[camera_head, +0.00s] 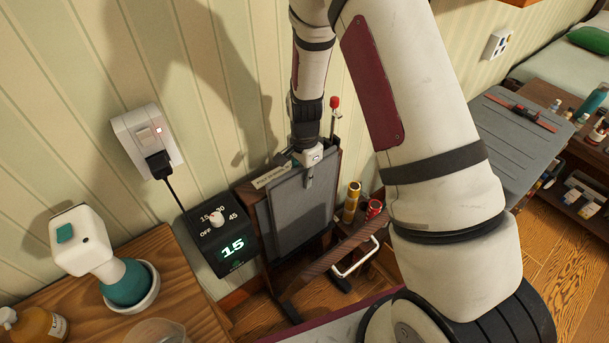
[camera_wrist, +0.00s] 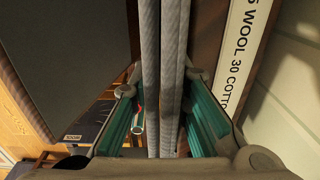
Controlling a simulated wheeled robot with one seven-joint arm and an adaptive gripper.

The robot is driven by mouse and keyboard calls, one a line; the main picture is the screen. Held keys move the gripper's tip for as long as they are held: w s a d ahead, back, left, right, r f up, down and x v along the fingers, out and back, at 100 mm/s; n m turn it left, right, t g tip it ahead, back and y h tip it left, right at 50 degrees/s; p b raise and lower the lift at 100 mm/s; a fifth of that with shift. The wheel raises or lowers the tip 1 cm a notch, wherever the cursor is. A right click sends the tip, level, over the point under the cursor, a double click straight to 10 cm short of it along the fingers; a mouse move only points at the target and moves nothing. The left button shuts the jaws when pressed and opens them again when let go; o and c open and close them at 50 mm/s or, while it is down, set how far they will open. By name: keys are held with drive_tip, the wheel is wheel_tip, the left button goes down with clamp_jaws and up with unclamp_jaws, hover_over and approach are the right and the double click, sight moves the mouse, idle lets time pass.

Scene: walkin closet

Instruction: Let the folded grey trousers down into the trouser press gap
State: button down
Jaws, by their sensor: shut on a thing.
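The folded grey trousers (camera_wrist: 150,70) show edge-on in the wrist view as two ribbed grey layers. My gripper (camera_wrist: 161,115) is shut on them, with a teal pad on each side. The trousers stand between a dark grey panel (camera_wrist: 70,50) on the left and a brown strip with a white fabric label (camera_wrist: 238,55) on the right. In the head view my gripper (camera_head: 311,167) points down at the top of the wooden-framed trouser press (camera_head: 250,206) by the wall. A grey face hangs below it; I cannot tell there how deep the trousers sit in the gap.
A black timer box (camera_head: 226,240) reading 15 stands left of the press, wired to a wall socket (camera_head: 147,138). A wooden table with a steamer-like bottle (camera_head: 95,250) is at lower left. Gold and red cans (camera_head: 352,201) stand right of the press. A grey suitcase (camera_head: 510,135) lies farther right.

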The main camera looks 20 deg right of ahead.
drive_tip(key=shift+s+f, duration=0.25)
drive_tip(key=shift+f, duration=0.7)
drive_tip(key=c, duration=1.6)
unclamp_jaws()
drive_tip(key=shift+o, duration=0.8)
drive_tip(key=shift+w+f, duration=0.3)
drive_tip(key=shift+w, duration=0.05)
drive_tip(key=shift+r, duration=0.25)
wheel_tip(320, 180, up, 12)
drive_tip(key=shift+f, duration=0.1)
